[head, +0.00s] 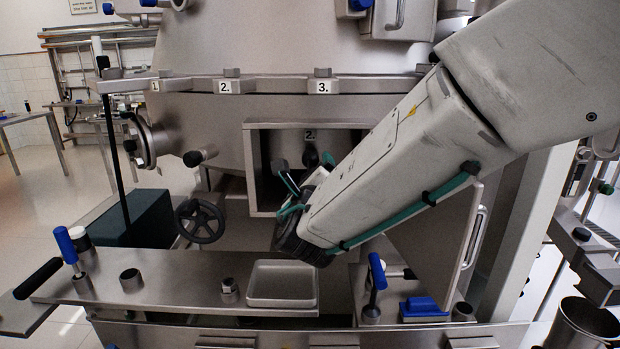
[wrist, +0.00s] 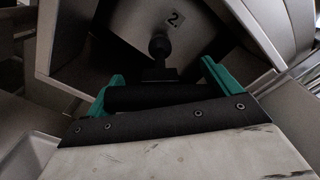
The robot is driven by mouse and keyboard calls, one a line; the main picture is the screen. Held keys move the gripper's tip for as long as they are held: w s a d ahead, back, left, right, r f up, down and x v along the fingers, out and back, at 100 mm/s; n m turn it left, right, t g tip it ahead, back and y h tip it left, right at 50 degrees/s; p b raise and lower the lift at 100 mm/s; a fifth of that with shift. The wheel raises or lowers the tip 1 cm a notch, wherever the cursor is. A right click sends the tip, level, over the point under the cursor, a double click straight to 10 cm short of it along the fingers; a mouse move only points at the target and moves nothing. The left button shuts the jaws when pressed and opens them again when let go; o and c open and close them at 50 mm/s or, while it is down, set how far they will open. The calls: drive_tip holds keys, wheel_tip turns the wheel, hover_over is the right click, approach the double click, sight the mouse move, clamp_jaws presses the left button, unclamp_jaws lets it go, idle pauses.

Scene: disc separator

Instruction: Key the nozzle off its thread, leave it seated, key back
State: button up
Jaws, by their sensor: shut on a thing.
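My gripper (head: 291,200) reaches into the front of an open steel box (head: 252,180) under the number 2 plate. In the wrist view, the green fingers of my gripper (wrist: 162,76) are shut on the key's black bar handle (wrist: 150,97). A short dark stem runs from the handle toward a dark round-ended piece (wrist: 160,46) below the 2 label; this may be the nozzle. Whether the key is engaged on it I cannot tell. In the head view the dark parts in the box (head: 310,156) are partly hidden by my gripper, and the thread is not visible.
An open hatch door (head: 432,235) stands right of the box, close to my arm. Below are a shelf (head: 180,280) with a square tray (head: 282,302) and blue-handled tools (head: 66,245) (head: 377,270). A black handwheel (head: 200,221) is at left.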

drive_tip(key=m, duration=0.4)
drive_tip(key=shift+m, duration=0.3)
drive_tip(key=m, duration=0.5)
drive_tip(key=shift+m, duration=0.3)
drive_tip(key=m, duration=0.5)
drive_tip(key=shift+m, duration=0.3)
drive_tip(key=m, duration=0.4)
drive_tip(key=shift+w, duration=0.15)
